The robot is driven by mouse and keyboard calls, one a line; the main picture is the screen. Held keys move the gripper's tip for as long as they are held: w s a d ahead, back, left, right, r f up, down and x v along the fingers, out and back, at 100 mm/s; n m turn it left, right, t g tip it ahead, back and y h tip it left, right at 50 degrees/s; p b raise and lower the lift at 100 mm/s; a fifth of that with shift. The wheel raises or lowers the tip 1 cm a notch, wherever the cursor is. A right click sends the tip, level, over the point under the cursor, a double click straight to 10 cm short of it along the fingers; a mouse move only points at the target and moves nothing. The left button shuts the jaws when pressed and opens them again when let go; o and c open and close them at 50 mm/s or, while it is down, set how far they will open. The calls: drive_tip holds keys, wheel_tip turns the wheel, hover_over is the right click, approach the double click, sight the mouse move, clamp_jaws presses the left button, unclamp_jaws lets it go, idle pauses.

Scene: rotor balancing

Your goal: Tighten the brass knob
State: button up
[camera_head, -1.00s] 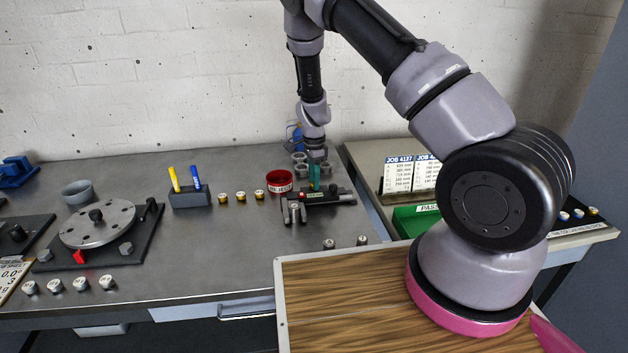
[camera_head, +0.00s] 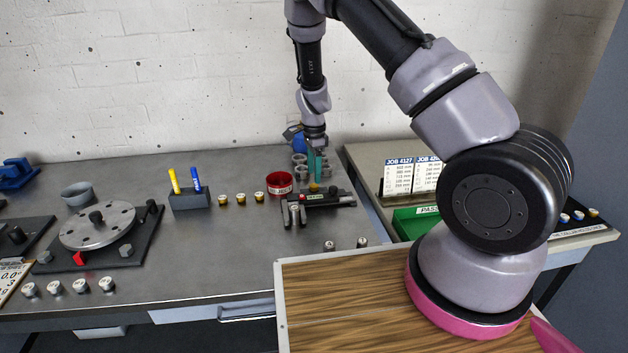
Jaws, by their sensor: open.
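The brass knob (camera_head: 314,187) shows as a small yellowish spot on top of the dark fixture (camera_head: 330,201), near the right end of the metal bench. My gripper (camera_head: 317,173) points down with its teal fingers just above the knob. The gripper is open, and nothing shows between its fingers. The fingers look apart from the knob, though the gap is too small to judge well. The knob's lower part and thread are too small to make out.
A red bowl (camera_head: 280,184) and several grey cups stand close to the fixture. A green tray (camera_head: 412,222) lies right. The bench's front middle is clear.

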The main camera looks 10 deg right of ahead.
wheel_tip(320, 180, up, 7)
drive_tip(key=shift+f, duration=0.15)
wheel_tip(320, 180, up, 14)
drive_tip(key=n+t+y, duration=0.1)
drive_tip(key=n+y, duration=0.1)
hover_over(314, 185)
drive_tip(key=s+d, duration=0.2)
drive_tip(key=s, duration=0.2)
drive_tip(key=s+d+r+n+t+y, duration=0.1)
drive_tip(key=s+d+r+n, duration=0.15)
drive_tip(key=r, duration=0.25)
drive_tip(key=s+d+r+n+t, duration=0.1)
drive_tip(key=s+r, duration=0.2)
drive_tip(key=r, duration=0.2)
drive_tip(key=s+d+r+n+t, duration=0.2)
drive_tip(key=s+r, duration=0.3)
drive_tip(key=s, duration=0.5)
drive_tip(key=s+d+r+n+t+h, duration=0.1)
drive_tip(key=s+d+r+n+t, duration=0.1)
drive_tip(key=s+r, duration=0.4)
drive_tip(key=s+d+n, duration=0.1)
drive_tip(key=s+n, duration=0.1)
drive_tip(key=s, duration=0.1)
drive_tip(key=shift+s, duration=0.35)
